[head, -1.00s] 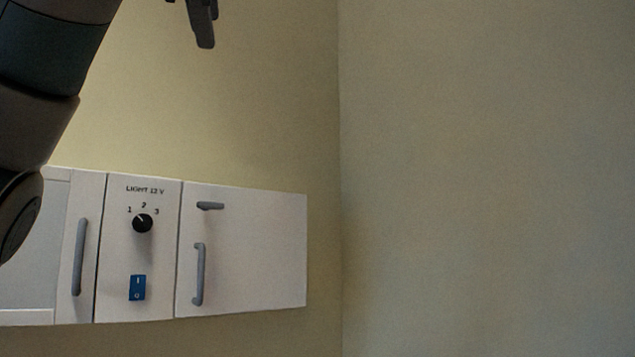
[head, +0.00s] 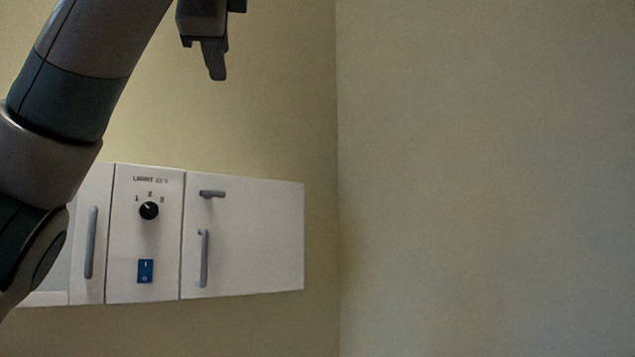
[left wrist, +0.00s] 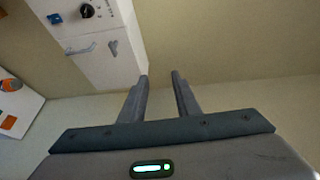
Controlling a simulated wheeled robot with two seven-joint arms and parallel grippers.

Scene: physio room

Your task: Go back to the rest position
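My left arm comes in from the left in the head view. Its gripper (head: 215,60) hangs at the top edge, in front of the bare wall and above the white wall cabinet (head: 255,240). In the left wrist view the two fingers of the left gripper (left wrist: 160,79) stand apart with nothing between them. The gripper is clear of the cabinet. My right gripper is in neither view.
The cabinet bears a black knob (head: 148,210) marked 1 to 3, a blue switch (head: 145,271) and grey handles (head: 203,258). A side wall (head: 480,180) fills the right. An orange item (left wrist: 10,85) shows at the left wrist view's left edge.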

